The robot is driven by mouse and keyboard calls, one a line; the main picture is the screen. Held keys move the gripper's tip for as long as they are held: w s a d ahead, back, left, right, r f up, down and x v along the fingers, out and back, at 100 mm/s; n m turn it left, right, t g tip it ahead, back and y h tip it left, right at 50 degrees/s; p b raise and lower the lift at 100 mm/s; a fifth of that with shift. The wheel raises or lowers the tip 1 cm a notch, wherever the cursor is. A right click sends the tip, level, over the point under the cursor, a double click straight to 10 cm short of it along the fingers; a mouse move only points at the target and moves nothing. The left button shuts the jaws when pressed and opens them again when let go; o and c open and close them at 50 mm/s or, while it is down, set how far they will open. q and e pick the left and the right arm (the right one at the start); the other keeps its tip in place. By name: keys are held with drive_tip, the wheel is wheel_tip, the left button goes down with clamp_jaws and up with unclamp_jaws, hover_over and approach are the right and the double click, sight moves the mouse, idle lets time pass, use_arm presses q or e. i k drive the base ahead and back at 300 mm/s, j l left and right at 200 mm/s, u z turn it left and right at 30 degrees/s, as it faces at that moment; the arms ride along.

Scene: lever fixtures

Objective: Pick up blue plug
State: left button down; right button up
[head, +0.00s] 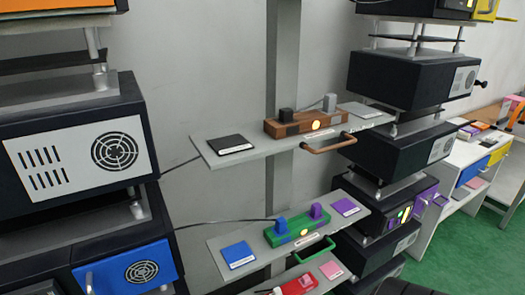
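The blue plug (281,225) stands upright at the left end of a green socket strip (300,234) with a yellow light, on the middle grey shelf. A dark cable (225,221) runs from it to the left. A purple plug (316,212) stands at the right end of the same strip. A blue square pad (237,254) lies on the shelf to the left, and a purple pad (344,207) to the right. Neither of my grippers is in view.
The upper shelf (250,150) holds a brown strip (306,123) with black and grey plugs, and overhangs from above. A lower shelf has a red strip (297,284). Green handle (314,251) juts from the middle shelf's front. Stacked dark devices (75,150) flank both sides.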

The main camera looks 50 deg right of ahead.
sight(281, 222)
drive_tip(key=k+j+z, duration=0.1)
drive_tip(key=z, duration=1.55)
